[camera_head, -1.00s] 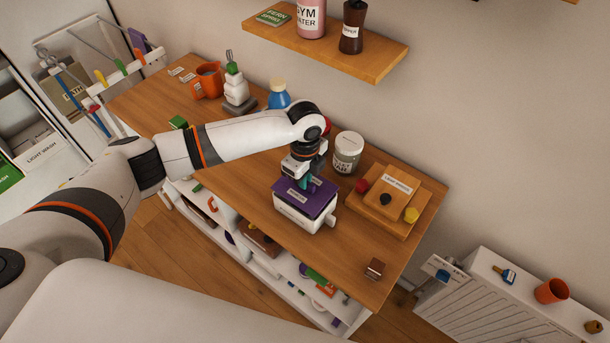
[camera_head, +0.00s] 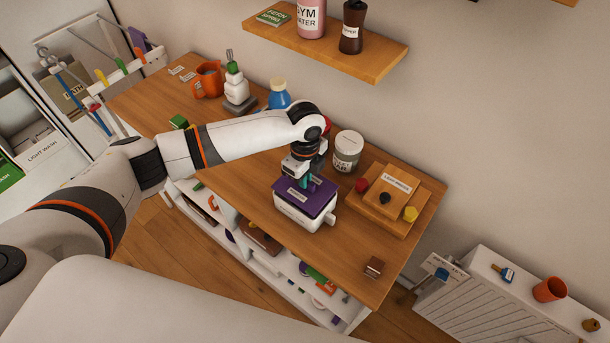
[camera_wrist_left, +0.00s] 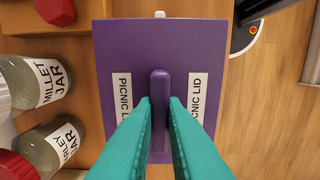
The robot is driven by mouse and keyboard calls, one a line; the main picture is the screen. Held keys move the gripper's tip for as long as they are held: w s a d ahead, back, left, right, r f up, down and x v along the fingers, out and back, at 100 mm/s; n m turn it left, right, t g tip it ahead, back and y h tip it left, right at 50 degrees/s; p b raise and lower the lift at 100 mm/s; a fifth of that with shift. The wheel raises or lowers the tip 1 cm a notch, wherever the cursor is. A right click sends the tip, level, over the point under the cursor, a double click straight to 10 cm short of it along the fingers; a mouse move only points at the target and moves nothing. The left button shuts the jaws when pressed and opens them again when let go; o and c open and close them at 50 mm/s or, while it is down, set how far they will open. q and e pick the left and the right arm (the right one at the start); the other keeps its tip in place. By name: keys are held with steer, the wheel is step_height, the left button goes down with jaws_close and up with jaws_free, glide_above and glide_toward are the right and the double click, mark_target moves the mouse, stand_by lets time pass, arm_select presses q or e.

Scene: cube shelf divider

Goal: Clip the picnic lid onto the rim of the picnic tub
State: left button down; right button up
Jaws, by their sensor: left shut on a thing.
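The purple picnic lid (camera_head: 322,205) lies over the top of the white picnic tub (camera_head: 303,220) near the front edge of the wooden top. The lid looks about level on the tub; whether its edge is clipped to the rim I cannot tell. In the left wrist view, the lid (camera_wrist_left: 202,40) shows two white labels and a raised purple handle (camera_wrist_left: 160,84). My left gripper (camera_head: 306,184) points down at the lid, its teal fingers (camera_wrist_left: 160,108) shut on the handle. The tub is hidden under the lid in the wrist view, apart from a small white bit at the top. My right gripper is not in view.
A millet jar (camera_head: 346,152) stands close behind the lid. A wooden board with coloured knobs (camera_head: 390,200) lies to the right. A small brown block (camera_head: 374,268) is near the front edge. Bare wooden top (camera_head: 345,245) lies between tub and block.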

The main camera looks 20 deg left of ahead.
arm_select(q)
steer(key=shift+f+b, duration=0.65)
steer(key=shift+f, duration=0.55)
steer(key=c, duration=1.4)
jaws_free()
step_height(320, 180, up, 5)
steer(key=p, duration=0.5)
steer(key=shift+r, duration=0.15)
